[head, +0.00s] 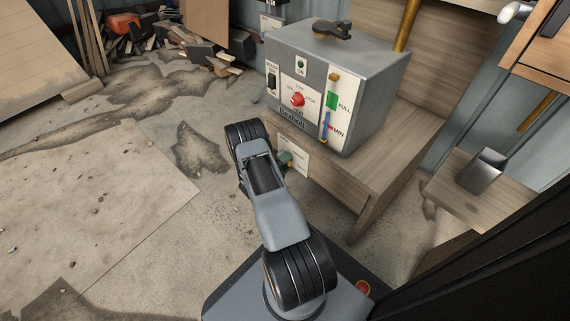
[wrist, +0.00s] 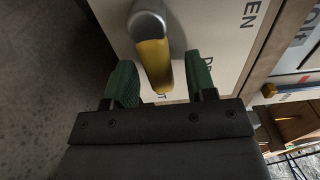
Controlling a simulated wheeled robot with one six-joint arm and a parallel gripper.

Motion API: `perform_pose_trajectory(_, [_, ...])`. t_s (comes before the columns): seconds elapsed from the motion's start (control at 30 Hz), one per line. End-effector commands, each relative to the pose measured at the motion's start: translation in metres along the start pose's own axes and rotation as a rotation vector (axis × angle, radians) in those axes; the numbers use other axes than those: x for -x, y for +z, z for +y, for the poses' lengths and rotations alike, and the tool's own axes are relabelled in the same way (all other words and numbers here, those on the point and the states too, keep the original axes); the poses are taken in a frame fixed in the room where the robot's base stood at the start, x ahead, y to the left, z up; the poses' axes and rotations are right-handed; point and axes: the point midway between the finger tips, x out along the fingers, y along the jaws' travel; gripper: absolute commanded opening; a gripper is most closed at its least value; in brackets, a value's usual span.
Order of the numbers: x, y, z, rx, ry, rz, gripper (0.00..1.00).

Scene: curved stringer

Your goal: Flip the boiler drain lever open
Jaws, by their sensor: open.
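The drain lever is a yellow handle (wrist: 153,62) on a round grey metal pivot (wrist: 147,20) in the wrist view. It lies in front of a white labelled plate (wrist: 215,25), with only part of the lettering readable. My gripper (wrist: 160,78) is open, with one green finger on each side of the handle. Whether either finger touches it cannot be told. In the head view my gripper (head: 285,159) is at the white plate (head: 297,162) below the grey boiler box (head: 345,75). The lever cannot be made out there.
The boiler sits on a wooden bench (head: 400,150); its front has a red knob (head: 298,99) and a level gauge (head: 326,125). A wooden surface with a metal block (head: 484,170) is at right. Rubble and wood scraps (head: 190,50) lie behind; the left floor is open.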

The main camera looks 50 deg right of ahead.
Motion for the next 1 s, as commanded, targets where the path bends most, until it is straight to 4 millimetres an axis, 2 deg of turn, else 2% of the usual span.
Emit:
perform_pose_trajectory(0.1, [0.0001,0.0000,-0.0001,0.000,0.000,0.000,0.51])
perform_pose_trajectory(0.63, [0.0004,0.0000,0.0002,0.000,0.000,0.000,0.00])
perform_pose_trajectory(1.0, [0.0009,-0.0047,-0.0018,0.015,0.001,-0.001,0.00])
